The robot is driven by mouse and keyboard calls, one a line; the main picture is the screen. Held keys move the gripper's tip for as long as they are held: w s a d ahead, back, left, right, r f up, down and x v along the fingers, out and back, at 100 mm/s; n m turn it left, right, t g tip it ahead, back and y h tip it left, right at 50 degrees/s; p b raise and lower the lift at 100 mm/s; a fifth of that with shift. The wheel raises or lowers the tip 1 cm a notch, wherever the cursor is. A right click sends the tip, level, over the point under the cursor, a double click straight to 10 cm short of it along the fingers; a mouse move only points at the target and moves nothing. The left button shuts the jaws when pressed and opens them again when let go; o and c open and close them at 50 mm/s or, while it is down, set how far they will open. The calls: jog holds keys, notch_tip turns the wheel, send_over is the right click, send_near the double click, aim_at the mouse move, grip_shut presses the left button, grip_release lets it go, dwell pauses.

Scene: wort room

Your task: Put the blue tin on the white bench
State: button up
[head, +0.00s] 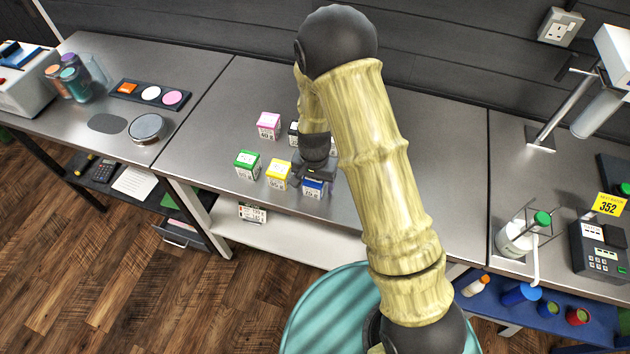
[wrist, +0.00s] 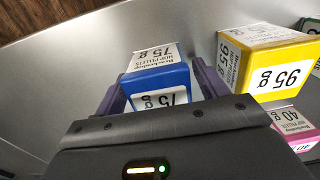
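The blue tin (head: 314,187) stands at the front of a row of small tins on the middle grey metal bench (head: 225,105). In the wrist view the blue tin (wrist: 160,85), with a white label reading 75 g, lies between my gripper's two dark purple fingers (wrist: 162,88). My gripper (head: 316,170) is right over it in the head view. The fingers are close along both sides of the tin; whether they press on it is not clear. No bench with a plainly white top shows; a white shelf (head: 290,237) runs below the middle bench.
A yellow tin (head: 278,175), green tin (head: 247,165) and pink tin (head: 268,126) stand near; the yellow tin (wrist: 265,60) is close beside my gripper. Left bench holds jars (head: 75,80) and a round pan (head: 147,128). A green-capped bottle (head: 515,238) stands right.

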notch_tip(320, 180, up, 12)
jog(key=shift+w+r+b, duration=0.1)
jog(key=shift+b, duration=1)
jog(key=shift+s+a, duration=0.1)
jog(key=shift+s, duration=0.1)
jog(key=shift+w, duration=0.1)
jog(key=s+d+r+n+t, duration=0.1)
jog(key=s+d+r+n, duration=0.1)
jog(key=s+d, duration=0.4)
jog(key=s+d+r+n+t, duration=0.1)
jog(key=s+d+r+n, duration=0.1)
jog(key=s+d+r, duration=0.2)
jog(key=s+d, duration=0.2)
jog(key=d, duration=0.1)
jog(key=shift+s+d+t, duration=0.2)
jog(key=shift+d+t, duration=0.1)
jog(key=shift+d, duration=0.05)
